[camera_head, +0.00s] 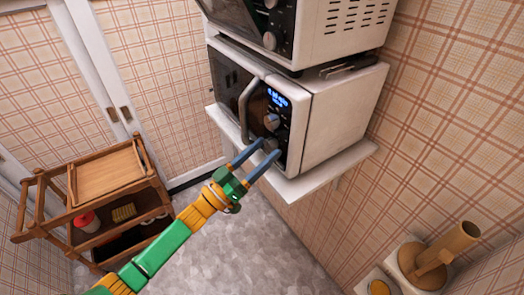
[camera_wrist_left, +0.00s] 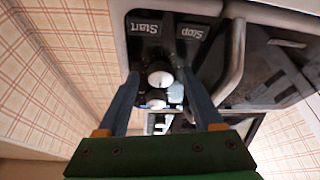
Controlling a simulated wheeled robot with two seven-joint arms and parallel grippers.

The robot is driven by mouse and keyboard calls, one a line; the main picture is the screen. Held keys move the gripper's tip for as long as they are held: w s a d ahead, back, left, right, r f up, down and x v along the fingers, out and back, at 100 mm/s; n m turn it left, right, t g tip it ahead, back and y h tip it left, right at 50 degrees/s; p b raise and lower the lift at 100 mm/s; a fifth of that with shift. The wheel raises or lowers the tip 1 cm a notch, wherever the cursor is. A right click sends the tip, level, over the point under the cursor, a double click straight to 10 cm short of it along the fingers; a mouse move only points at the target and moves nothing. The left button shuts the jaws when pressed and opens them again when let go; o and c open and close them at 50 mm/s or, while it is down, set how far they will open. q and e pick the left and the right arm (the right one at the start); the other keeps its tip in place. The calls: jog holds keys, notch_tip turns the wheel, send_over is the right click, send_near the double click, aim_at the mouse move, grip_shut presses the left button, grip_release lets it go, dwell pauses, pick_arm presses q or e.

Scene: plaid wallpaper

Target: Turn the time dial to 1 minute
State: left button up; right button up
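The lower microwave (camera_head: 345,118) stands on a white wall shelf, its front panel showing a lit blue display (camera_head: 278,97) with text too small to read. Below the display are an upper round dial (camera_head: 271,121) and a lower dial (camera_head: 270,145). I cannot read which is the time dial. My left gripper (camera_head: 268,148) is open, its two blue fingertips at the lower dial. In the left wrist view the nearer pale dial (camera_wrist_left: 160,75) shows between the spread fingers, with the other dial (camera_wrist_left: 157,98) behind it. Contact cannot be told. My right gripper is not in view.
The microwave's door handle (camera_head: 246,105) juts out left of the panel. Start (camera_wrist_left: 146,29) and Stop (camera_wrist_left: 191,32) buttons appear upside down in the wrist view. Another oven (camera_head: 340,25) sits above. A wooden cart (camera_head: 105,175) stands at left.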

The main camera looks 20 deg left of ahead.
pick_arm(q)
grip_shut()
jog(key=m, duration=0.1)
jog(key=m+h+b, duration=0.1)
jog(key=m+g+b, duration=0.1)
jog(key=shift+w+a+f+m+h, duration=0.1)
jog(key=shift+a+f+m+h, duration=0.05)
jog(key=shift+f+m+h, duration=0.2)
jog(key=m+g+h+b, duration=0.1)
jog(key=m, duration=0.1)
jog(key=m+g+h+b, duration=0.1)
jog(key=m+b, duration=0.1)
jog(key=m, duration=0.1)
jog(key=shift+w+a+r, duration=0.1)
jog(key=shift+a+r, duration=0.05)
jog(key=m+g+b, duration=0.1)
jog(key=m, duration=0.1)
jog(key=m+g+h+b, duration=0.1)
jog(key=m, duration=0.2)
jog(key=shift+w+a+r, duration=0.1)
jog(key=shift+r, duration=0.1)
jog(key=shift+a+r+m+g+b, duration=0.15)
jog(key=shift+m+g+b, duration=0.25)
jog(key=shift+m+g, duration=0.8)
jog(key=shift+m+t, duration=0.3)
jog(key=shift+m, duration=0.15)
